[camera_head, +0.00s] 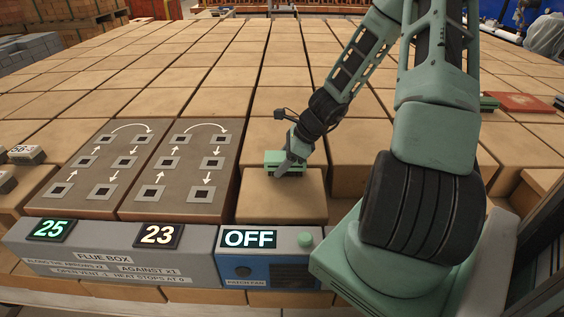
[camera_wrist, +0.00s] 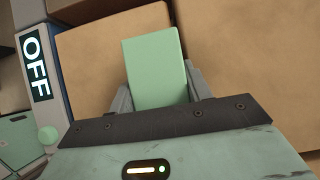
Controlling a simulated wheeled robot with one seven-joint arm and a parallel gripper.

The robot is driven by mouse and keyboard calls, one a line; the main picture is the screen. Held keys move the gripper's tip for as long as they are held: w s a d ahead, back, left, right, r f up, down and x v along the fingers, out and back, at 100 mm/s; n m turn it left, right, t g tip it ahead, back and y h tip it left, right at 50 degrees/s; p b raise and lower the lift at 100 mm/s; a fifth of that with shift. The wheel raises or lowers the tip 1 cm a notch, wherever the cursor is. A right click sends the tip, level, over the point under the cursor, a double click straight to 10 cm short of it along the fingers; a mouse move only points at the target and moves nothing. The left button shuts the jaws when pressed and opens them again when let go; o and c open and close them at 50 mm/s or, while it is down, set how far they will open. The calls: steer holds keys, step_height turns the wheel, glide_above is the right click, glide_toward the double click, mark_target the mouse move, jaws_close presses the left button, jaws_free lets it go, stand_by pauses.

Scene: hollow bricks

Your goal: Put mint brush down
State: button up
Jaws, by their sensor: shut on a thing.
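The mint brush (camera_head: 276,158) is a small mint-green block in the head view, at the top of a tan brick (camera_head: 282,206) behind the OFF panel. In the wrist view the mint brush (camera_wrist: 155,62) is a flat green rectangle between my grey fingers. My gripper (camera_head: 288,168), also in the wrist view (camera_wrist: 161,92), is shut on the mint brush. The brush's underside is hidden, and I cannot tell whether it touches the brick. The ends of my fingers are partly hidden behind the brush and wrist.
The OFF panel (camera_head: 249,238) with a mint button (camera_head: 305,240) is just in front. The grey flue box (camera_head: 110,254) shows 25 and 23, with two arrow-marked brown slabs behind it. A red slab (camera_head: 522,103) lies far right. Gaps run between the tan bricks.

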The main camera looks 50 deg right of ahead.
steer(key=o, duration=1)
steer(key=shift+f, duration=0.1)
steer(key=shift+o, duration=0.2)
steer(key=v, duration=1.7)
steer(key=a+r+n+g, duration=0.1)
steer(key=a+n+g, duration=0.4)
steer(key=a+n, duration=1.6)
steer(key=s+a+n+h, duration=0.2)
steer(key=s+a+n, duration=0.4)
steer(key=a, duration=0.3)
steer(key=s+a+r+n+h, duration=0.1)
steer(key=s+a+n, duration=0.5)
steer(key=a+n, duration=0.2)
steer(key=shift+a+h, duration=0.4)
steer(key=shift+a, duration=0.55)
